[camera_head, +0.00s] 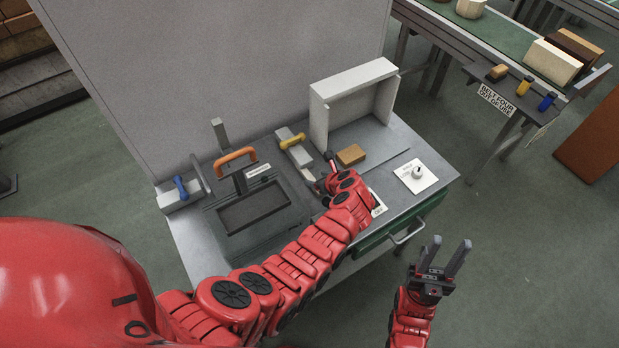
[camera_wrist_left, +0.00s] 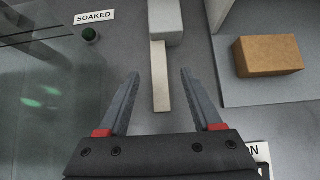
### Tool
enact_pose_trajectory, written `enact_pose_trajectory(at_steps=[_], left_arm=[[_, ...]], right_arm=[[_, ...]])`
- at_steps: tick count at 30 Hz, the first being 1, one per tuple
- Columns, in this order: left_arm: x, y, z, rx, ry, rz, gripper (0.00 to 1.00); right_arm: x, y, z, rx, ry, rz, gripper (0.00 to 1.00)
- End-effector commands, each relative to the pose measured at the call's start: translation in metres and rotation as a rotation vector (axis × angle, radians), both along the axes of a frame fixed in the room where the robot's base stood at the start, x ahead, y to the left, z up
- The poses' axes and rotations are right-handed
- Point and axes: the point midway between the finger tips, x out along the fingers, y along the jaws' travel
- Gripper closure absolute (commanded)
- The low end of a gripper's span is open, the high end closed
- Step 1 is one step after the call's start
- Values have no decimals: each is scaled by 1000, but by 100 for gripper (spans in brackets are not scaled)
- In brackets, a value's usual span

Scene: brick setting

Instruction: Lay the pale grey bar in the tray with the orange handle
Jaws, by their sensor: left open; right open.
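A narrow pale bar (camera_wrist_left: 160,75) lies on the grey table top in the left wrist view, against the end of a grey block (camera_wrist_left: 165,22). My left gripper (camera_wrist_left: 159,80) is open and empty, its fingers on either side of the bar's line; I cannot tell its height above the bar. In the head view my left gripper (camera_head: 321,174) is at the table's middle, and the arm hides part of this spot. The orange handle (camera_head: 235,155) stands above the dark rectangular tray (camera_head: 255,230) to the left. My right gripper (camera_head: 447,258) is open and empty, off the table's front right.
A tan brick (camera_head: 351,155) lies right of my left gripper, before a white open box (camera_head: 352,85). A yellow handle (camera_head: 292,141) and blue handle (camera_head: 181,187) stand at the back. A white plate with a knob (camera_head: 416,175) is at right.

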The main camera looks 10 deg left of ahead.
Motion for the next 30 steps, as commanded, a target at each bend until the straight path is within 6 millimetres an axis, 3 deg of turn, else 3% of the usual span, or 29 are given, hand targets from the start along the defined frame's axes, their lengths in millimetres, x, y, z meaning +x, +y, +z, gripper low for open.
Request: enact_pose_trajectory(at_steps=[18, 29, 30], left_arm=[[24, 26, -38, 3, 5, 1, 34], [27, 28, -39, 0, 1, 1, 34], [27, 28, -40, 0, 2, 1, 41]], right_arm=[[0, 0, -11, 0, 0, 0, 57], [0, 0, -11, 0, 0, 0, 57], [0, 0, -11, 0, 0, 0, 57]])
